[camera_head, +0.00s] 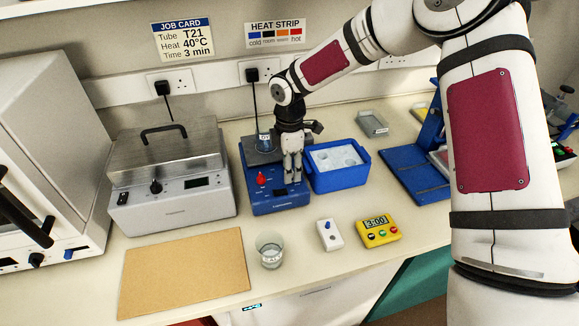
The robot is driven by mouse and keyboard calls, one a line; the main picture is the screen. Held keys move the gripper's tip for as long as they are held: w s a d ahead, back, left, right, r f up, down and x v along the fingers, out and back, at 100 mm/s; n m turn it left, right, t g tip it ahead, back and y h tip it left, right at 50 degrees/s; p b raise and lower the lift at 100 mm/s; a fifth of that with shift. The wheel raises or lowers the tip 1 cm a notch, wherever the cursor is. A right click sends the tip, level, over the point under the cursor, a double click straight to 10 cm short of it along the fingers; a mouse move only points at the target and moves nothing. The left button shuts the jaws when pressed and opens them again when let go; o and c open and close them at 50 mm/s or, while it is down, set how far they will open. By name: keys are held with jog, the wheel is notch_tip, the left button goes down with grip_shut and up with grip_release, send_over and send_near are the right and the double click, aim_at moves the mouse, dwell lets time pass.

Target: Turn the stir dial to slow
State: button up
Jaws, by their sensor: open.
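The blue stirrer (280,206) stands on the bench near the middle of the view. Its red stir dial (262,179) is on the left of the front panel; the dial's markings are too small to read. A small glass vessel (264,141) stands on the stirrer's top plate, partly behind my arm. My gripper (292,178) points down over the right part of the stirrer, to the right of the red dial and apart from it. Its fingers are open, with nothing seen between them. It hides part of the stirrer's right side.
A blue ice tub (337,181) stands close to the stirrer's right. A grey lidded bath (178,208) stands to the left. In front are a brown board (185,272), a glass beaker (270,250), a small white device (329,234) and a yellow timer (379,231).

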jog(key=shift+f, duration=0.1)
grip_shut()
jog(key=shift+m, duration=0.3)
jog(key=m+b, duration=0.1)
jog(key=m, duration=0.2)
jog(key=shift+m, duration=0.3)
jog(key=m+b, duration=0.1)
jog(key=m, duration=0.3)
jog(key=shift+m, duration=0.3)
jog(key=m+b, duration=0.1)
jog(key=m, duration=0.7)
jog(key=shift+m, duration=0.6)
